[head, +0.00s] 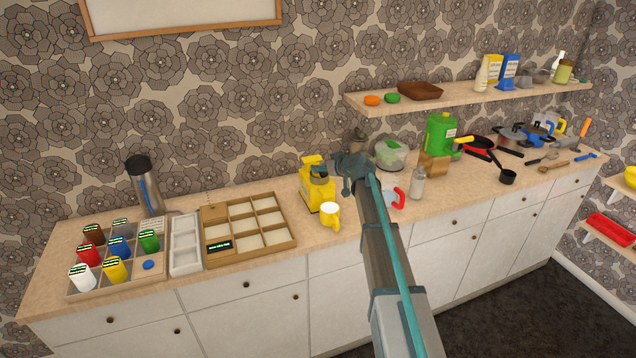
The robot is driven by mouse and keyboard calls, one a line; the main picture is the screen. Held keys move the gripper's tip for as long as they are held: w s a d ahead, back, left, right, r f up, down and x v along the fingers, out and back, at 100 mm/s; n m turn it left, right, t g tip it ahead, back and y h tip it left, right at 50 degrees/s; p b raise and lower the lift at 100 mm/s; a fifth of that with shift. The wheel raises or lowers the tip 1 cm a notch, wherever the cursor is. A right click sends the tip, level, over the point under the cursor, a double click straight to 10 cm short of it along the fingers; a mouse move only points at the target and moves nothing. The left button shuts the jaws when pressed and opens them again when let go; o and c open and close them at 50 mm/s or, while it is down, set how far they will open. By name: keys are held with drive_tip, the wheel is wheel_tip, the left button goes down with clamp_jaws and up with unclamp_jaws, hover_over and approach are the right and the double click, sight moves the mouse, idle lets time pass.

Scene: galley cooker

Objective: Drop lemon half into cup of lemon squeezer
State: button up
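A yellow appliance (317,197) with a raised yellow top and a grey part near its upper end stands on the counter. It appears to be the lemon squeezer, but its cup cannot be made out clearly. My gripper (346,174) is just right of its upper part, above the counter. They overlap closely in the picture, and I cannot tell whether they touch. The gripper's fingers are small and dark, so their opening is unclear. I cannot make out the lemon half, in the gripper or elsewhere.
A divided wooden tray (291,243) is to the left. A shelf (455,104) hangs above.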

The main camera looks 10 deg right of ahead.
drive_tip(key=shift+s, duration=0.15)
drive_tip(key=v, duration=1.2)
drive_tip(key=s+f+m+g, duration=0.1)
drive_tip(key=s+f, duration=0.3)
drive_tip(key=f, duration=0.3)
drive_tip(key=s+f+m+g+h, duration=0.1)
drive_tip(key=s+f+g, duration=0.1)
drive_tip(key=s+f, duration=0.2)
drive_tip(key=s+a+f+m+g, duration=0.1)
drive_tip(key=s+f, duration=0.3)
drive_tip(key=f, duration=0.5)
drive_tip(key=shift+s+f+m+g+h, duration=0.2)
drive_tip(key=shift+f+m+g+h, duration=0.1)
drive_tip(key=shift+m+g, duration=0.3)
drive_tip(key=s+a+f+m+g+h+b, duration=0.15)
drive_tip(key=s+f+g, duration=0.65)
drive_tip(key=s+f, duration=2.1)
drive_tip(key=s+a+f+g+h, duration=0.1)
drive_tip(key=s+f+g, duration=0.1)
drive_tip(key=s, duration=1.1)
drive_tip(key=s+a+f+g+h, duration=0.1)
drive_tip(key=s+f+g, duration=0.2)
drive_tip(key=s, duration=1)
drive_tip(key=shift+f+n, duration=0.45)
drive_tip(key=shift+f, duration=0.2)
